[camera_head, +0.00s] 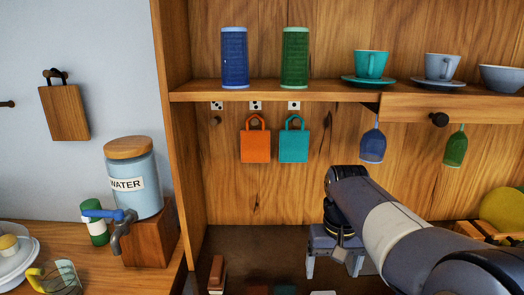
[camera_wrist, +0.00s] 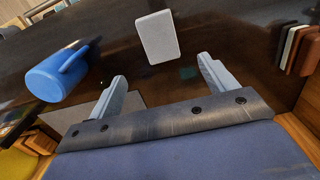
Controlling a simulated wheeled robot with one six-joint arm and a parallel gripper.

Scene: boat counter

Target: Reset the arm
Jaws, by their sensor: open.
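My gripper (camera_head: 333,268) hangs low over the dark counter (camera_head: 243,245), at the end of my grey arm, which reaches in from the lower right. In the wrist view my gripper (camera_wrist: 160,72) shows two pale fingers spread wide with nothing between them. A pale grey rectangular block (camera_wrist: 157,37) lies beyond the fingertips on the dark surface, apart from them. A blue cylinder with a handle, like a mug (camera_wrist: 60,75), lies to the left of the left finger.
A shelf (camera_head: 300,91) above carries blue and green tumblers and cups. Orange (camera_head: 255,145) and teal (camera_head: 293,145) bags and two hanging glasses (camera_head: 372,146) are below it. A water dispenser (camera_head: 133,185) stands left. A brown block (camera_head: 217,274) is on the counter.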

